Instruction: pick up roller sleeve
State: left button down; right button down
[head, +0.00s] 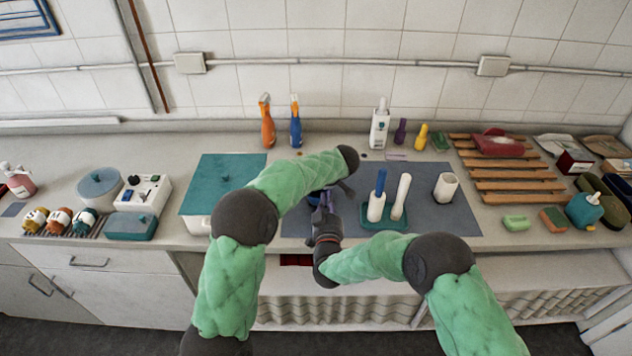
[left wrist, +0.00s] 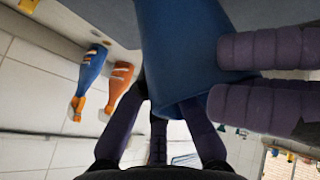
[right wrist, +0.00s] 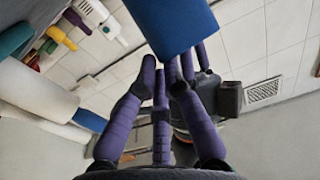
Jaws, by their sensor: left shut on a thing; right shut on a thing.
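A blue roller sleeve (head: 314,198) is held over the grey mat between my two grippers, mostly hidden by them in the head view. It looms large in the left wrist view (left wrist: 185,50) and at the top of the right wrist view (right wrist: 170,22). My left gripper (left wrist: 165,105) is shut on it; its arm reaches over from the left. My right gripper (head: 325,215) comes from the front and is also shut on it. The right gripper's purple fingers (left wrist: 262,75) lie against the sleeve in the left wrist view. The exact finger contacts are partly hidden.
A teal tray (head: 366,222) right of my grippers holds upright blue and white cylinders. A white cup (head: 445,187) stands beyond it on the grey mat (head: 465,222). A teal-lidded box (head: 215,180) is left, by my left arm. Spray bottles (head: 267,122) stand along the wall.

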pick_arm(q)
jog(key=shift+f, duration=0.15)
pick_arm(e)
jog(key=shift+r, duration=0.5)
pick_arm(q)
jog(key=shift+s+f, duration=0.1)
jog(key=shift+f, duration=0.05)
pick_arm(e)
jog(key=s, duration=1.2)
jog(key=shift+f, duration=0.35)
jog(key=shift+d+f, duration=0.1)
